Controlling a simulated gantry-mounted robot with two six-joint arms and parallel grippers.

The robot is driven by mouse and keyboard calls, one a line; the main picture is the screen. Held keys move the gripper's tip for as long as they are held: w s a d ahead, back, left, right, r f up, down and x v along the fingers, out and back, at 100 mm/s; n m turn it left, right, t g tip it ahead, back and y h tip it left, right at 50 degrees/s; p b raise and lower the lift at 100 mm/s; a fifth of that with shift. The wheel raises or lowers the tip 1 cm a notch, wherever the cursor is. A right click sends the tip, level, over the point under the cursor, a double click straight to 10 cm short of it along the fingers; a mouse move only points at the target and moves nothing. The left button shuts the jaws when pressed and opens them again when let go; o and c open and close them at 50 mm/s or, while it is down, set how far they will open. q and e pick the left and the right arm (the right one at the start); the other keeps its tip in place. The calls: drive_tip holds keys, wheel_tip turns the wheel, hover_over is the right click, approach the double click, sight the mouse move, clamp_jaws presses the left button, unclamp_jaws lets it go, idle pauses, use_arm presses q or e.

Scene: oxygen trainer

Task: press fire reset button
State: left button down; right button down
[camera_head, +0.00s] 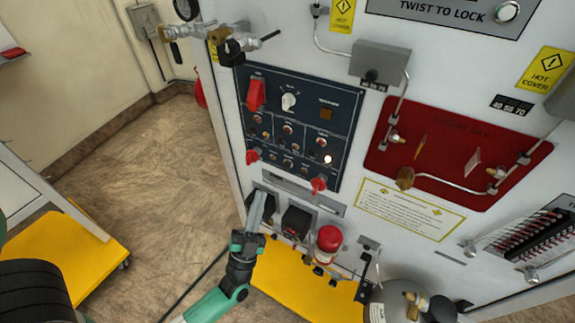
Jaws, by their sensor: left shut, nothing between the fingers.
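A dark blue control panel (297,122) sits on the white cabinet front, with red switches, a white knob (289,101) and rows of small buttons. One small button (327,159) at its lower right is lit. The labels are too small to read, so I cannot tell which one is the fire reset button. My left gripper (259,204) is shut and empty, pointing up just below the panel's lower left, in front of the lower cabinet edge. I cannot tell whether it touches the cabinet. My right gripper is not in view.
A red panel (455,155) with pipes is at the right. Valves (236,47) jut out at upper left. A yellow-based cart (70,255) stands left; the floor between is clear.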

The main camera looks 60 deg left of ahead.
sight(288, 164)
use_arm(q)
drive_tip(key=w+a+b, duration=0.3)
drive_tip(key=w+a, duration=0.2)
drive_tip(key=w, duration=0.2)
drive_tip(key=shift+w+b, duration=0.2)
drive_tip(key=shift+b, duration=0.1)
idle(1.9)
drive_tip(key=shift+w+a+b, duration=0.25)
drive_tip(key=shift+w+b, duration=0.05)
drive_tip(key=shift+w, duration=0.05)
drive_tip(key=shift+w+a+b, duration=0.15)
drive_tip(key=shift+w+b, duration=0.15)
idle(0.6)
idle(0.4)
drive_tip(key=shift+s+d+p, duration=0.4)
drive_tip(key=shift+s, duration=0.25)
